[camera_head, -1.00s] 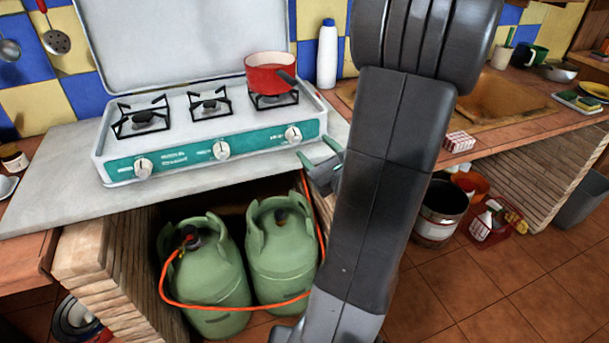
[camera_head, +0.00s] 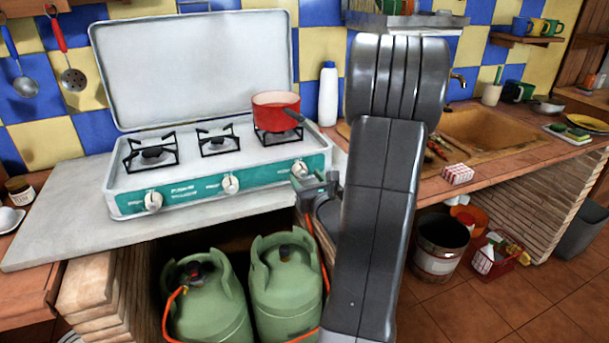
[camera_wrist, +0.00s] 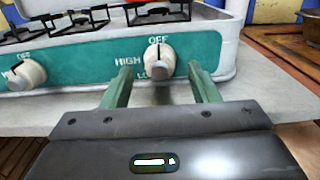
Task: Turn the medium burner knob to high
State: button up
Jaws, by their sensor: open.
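The white stove (camera_head: 130,206) has a teal front panel with three white knobs: left (camera_head: 153,201), middle (camera_head: 230,184) and right (camera_head: 300,168). I cannot tell from any label which knob is the medium burner's. My gripper (camera_head: 312,182) is at the right knob, partly hidden behind my arm's links. In the wrist view my gripper (camera_wrist: 159,68) is open, its green fingers on either side of the right knob (camera_wrist: 158,61). The fingers look apart from the knob. Its ridge stands upright under "OFF"; "HIGH" is printed to its left, and "LOW" below is partly covered.
A red pot (camera_head: 276,112) stands on the right burner, its handle toward the right front. A white bottle (camera_head: 328,95) stands right of the stove. Green gas cylinders (camera_head: 285,285) with an orange hose are under the counter. A red-and-white box (camera_head: 457,173) lies on the right counter.

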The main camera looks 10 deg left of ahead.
jog(key=shift+x, duration=0.95)
jog(key=shift+c, duration=0.2)
jog(key=c, duration=0.9)
jog(key=shift+c, duration=0.2)
